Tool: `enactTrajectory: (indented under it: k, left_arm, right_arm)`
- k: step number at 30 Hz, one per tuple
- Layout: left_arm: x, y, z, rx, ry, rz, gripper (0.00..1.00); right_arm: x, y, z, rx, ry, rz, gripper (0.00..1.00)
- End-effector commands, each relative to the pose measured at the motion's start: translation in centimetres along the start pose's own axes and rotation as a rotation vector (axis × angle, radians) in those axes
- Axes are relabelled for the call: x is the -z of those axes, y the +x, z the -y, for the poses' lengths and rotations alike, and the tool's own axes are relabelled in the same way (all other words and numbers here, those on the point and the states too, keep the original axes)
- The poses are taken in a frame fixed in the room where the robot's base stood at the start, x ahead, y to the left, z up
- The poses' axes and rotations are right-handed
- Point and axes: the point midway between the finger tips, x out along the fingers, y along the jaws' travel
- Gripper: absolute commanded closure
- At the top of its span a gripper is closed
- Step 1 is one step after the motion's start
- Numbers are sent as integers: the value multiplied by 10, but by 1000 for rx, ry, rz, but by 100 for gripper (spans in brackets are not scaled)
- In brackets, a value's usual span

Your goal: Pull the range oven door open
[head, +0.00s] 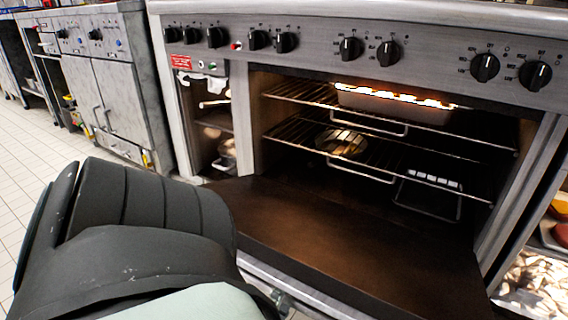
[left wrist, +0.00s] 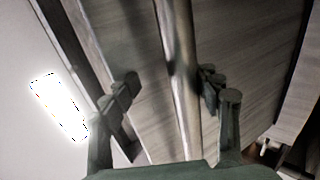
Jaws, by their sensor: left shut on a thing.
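The range oven door (head: 340,240) is folded down and open, its brown inner face turned up in front of the cavity. In the left wrist view, the round metal door handle (left wrist: 178,50) runs between the two fingers of my left gripper (left wrist: 172,88), which is shut on it. The door's grey outer face (left wrist: 120,45) shows behind the bar. In the head view my left arm comes in at lower left and hides the door's left front corner. The fingers are hidden there. My right gripper is in neither view.
Inside the oven (head: 390,150), wire racks (head: 385,133) hold a pan (head: 395,104) and a round dish (head: 340,143). A row of black knobs (head: 351,48) sits above. Grey cabinets (head: 115,95) and tiled floor (head: 22,165) lie to the left. A shelf with food (head: 540,275) is at right.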

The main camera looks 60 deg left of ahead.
Motion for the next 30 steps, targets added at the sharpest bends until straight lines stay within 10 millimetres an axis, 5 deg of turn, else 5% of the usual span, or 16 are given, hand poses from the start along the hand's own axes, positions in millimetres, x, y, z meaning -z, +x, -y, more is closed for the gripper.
enactTrajectory:
  k: [8, 30]
  left_arm:
    - [-2, -4, -7, -4, -4, 3, 57]
    - [-1, -37, 23, 4, -1, 2, 57]
  right_arm:
    - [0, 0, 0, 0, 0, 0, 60]
    - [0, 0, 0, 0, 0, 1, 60]
